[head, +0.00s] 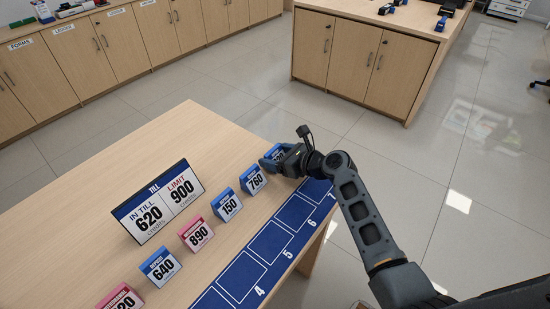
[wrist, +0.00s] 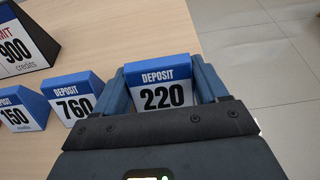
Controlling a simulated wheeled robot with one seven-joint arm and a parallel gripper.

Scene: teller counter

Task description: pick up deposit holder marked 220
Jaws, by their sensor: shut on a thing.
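The deposit holder marked 220 (wrist: 163,92) is a blue holder with a white face, between my gripper's two blue fingers in the wrist view. In the head view this holder (head: 278,154) is at the far end of the row, partly hidden by my gripper (head: 273,160). My gripper (wrist: 165,88) is shut on it, one finger on each side. I cannot tell whether the holder still touches the table.
Deposit holders 760 (head: 253,179), 150 (head: 227,205) and 640 (head: 160,267) and pink holder 890 (head: 196,233) stand in a row on the wooden table (head: 90,215). A till sign (head: 158,201) stands behind. A blue numbered strip (head: 266,244) runs along the near edge.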

